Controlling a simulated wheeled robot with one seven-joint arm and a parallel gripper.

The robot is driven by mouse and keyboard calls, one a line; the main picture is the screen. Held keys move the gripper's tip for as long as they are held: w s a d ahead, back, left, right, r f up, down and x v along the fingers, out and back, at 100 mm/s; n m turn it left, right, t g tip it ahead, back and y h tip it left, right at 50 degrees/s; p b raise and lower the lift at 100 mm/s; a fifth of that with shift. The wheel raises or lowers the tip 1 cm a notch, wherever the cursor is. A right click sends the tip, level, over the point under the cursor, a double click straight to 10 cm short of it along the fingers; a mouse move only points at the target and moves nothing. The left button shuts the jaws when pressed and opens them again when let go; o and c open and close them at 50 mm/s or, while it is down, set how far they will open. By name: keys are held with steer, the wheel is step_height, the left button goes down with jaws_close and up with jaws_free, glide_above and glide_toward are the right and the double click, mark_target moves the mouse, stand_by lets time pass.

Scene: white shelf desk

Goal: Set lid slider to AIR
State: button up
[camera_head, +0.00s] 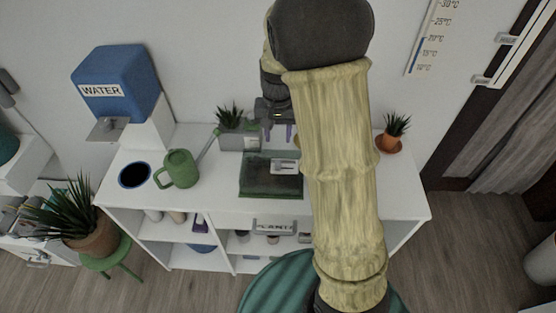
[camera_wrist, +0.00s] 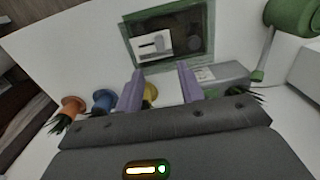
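A dark green box with a clear lid (camera_head: 257,182) lies flat on the white desk. It also shows in the wrist view (camera_wrist: 196,17). A pale plate, seemingly the lid slider (camera_head: 285,166), sits on the lid toward its right side; in the wrist view the plate (camera_wrist: 150,49) carries a dark bar, with its lettering too small to read. My gripper (camera_head: 279,133) is above the back of the desk, behind the lid in the head view. Its two purple fingers (camera_wrist: 160,69) are spread with nothing between them, apart from the lid.
A grey planter (camera_head: 238,138) stands behind the lid. A green watering can (camera_head: 180,169) is left of it, near a dark round opening (camera_head: 135,175). A blue water tank (camera_head: 114,82) is at back left. An orange potted plant (camera_head: 389,142) is at right. The desk's front is clear.

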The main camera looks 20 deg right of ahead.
mark_target(278, 162)
step_height(278, 162, down, 12)
steer(key=shift+r, duration=0.2)
jaws_close()
